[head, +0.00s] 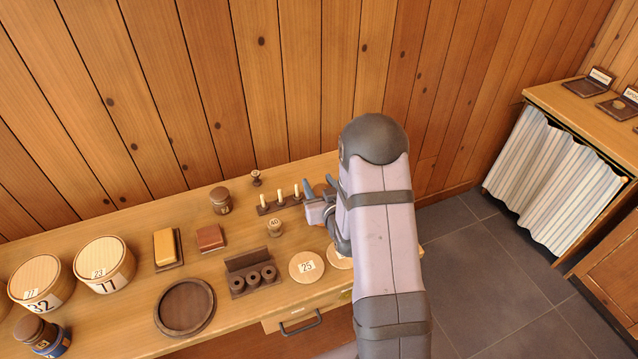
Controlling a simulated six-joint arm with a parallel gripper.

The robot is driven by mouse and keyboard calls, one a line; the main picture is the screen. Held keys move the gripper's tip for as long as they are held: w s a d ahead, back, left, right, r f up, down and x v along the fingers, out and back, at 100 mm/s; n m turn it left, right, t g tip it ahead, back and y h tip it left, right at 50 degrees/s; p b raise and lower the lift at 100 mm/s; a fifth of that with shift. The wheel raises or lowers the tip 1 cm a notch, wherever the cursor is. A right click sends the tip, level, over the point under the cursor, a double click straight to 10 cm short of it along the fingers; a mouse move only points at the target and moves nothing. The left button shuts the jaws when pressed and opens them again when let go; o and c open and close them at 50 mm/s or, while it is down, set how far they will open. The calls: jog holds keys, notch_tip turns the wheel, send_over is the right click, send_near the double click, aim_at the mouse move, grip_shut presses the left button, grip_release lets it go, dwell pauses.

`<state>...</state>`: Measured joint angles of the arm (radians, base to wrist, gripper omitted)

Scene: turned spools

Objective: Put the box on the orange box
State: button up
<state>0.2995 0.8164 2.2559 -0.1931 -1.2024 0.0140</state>
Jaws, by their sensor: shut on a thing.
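My gripper (320,186) is at the back right of the wooden bench, partly behind my own arm. It is shut on a brown thing (321,190), of which only a small part shows between the fingers; I cannot tell its full shape or whether it touches the bench. A yellow-orange block (165,244), the likeliest orange box, lies on a dark base at the left of the bench, well away from my gripper.
A rack with pale pegs (281,200) stands just left of my gripper.

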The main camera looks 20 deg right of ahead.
jog(key=shift+f, duration=0.15)
jog(key=o, duration=1.1)
jog(key=shift+r, duration=0.25)
jog(key=shift+s, duration=0.4)
jog(key=p+v, duration=0.7)
jog(key=v, duration=0.4)
jog(key=shift+r, duration=0.2)
